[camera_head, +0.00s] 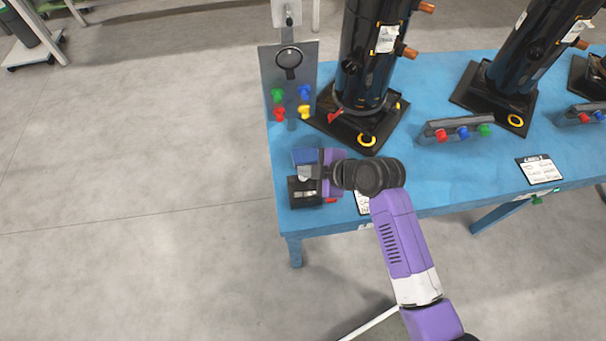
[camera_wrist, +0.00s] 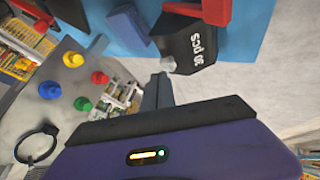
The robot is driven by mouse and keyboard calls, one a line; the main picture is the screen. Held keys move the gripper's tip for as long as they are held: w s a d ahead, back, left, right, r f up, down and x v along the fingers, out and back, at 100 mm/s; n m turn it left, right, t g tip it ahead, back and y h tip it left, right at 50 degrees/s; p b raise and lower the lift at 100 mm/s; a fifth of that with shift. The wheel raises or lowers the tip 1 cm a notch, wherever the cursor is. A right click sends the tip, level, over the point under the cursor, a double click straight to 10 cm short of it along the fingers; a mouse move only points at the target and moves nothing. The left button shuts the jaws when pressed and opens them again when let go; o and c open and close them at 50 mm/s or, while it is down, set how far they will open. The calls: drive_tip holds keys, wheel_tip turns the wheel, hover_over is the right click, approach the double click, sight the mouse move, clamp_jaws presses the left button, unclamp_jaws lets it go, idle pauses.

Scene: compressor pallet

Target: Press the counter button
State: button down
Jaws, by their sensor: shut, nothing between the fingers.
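The counter (camera_head: 303,194) is a small black box at the left front corner of the blue table. In the wrist view the counter (camera_wrist: 196,50) shows white lettering that looks like "30 pcs", and a small light-grey button (camera_wrist: 167,63) sticks out of its side. My gripper (camera_head: 306,173) is beside the counter, its grey fingers pointing left. In the wrist view my gripper (camera_wrist: 156,88) is shut and empty, its tips close to the button. I cannot tell whether they touch it. The button is hard to make out in the head view.
A blue block (camera_head: 304,156) lies just behind my gripper. A grey panel (camera_head: 275,65) with coloured knobs stands at the table's left edge. Black compressors (camera_head: 366,75) stand behind on the blue table (camera_head: 425,178). Red parts (camera_wrist: 216,11) border the counter.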

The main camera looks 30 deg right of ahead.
drive_tip(key=shift+f+b, duration=0.45)
drive_tip(key=shift+f, duration=0.1)
idle(0.5)
drive_tip(key=shift+r, duration=0.1)
drive_tip(key=shift+r+p, duration=0.85)
drive_tip(key=shift+r, duration=0.05)
drive_tip(key=shift+r+p, duration=2)
drive_tip(key=shift+r, duration=0.5)
idle(0.8)
wheel_tip(320, 180, up, 4)
drive_tip(key=p, duration=0.3)
drive_tip(key=shift+p, duration=0.4)
drive_tip(key=shift+f, duration=0.2)
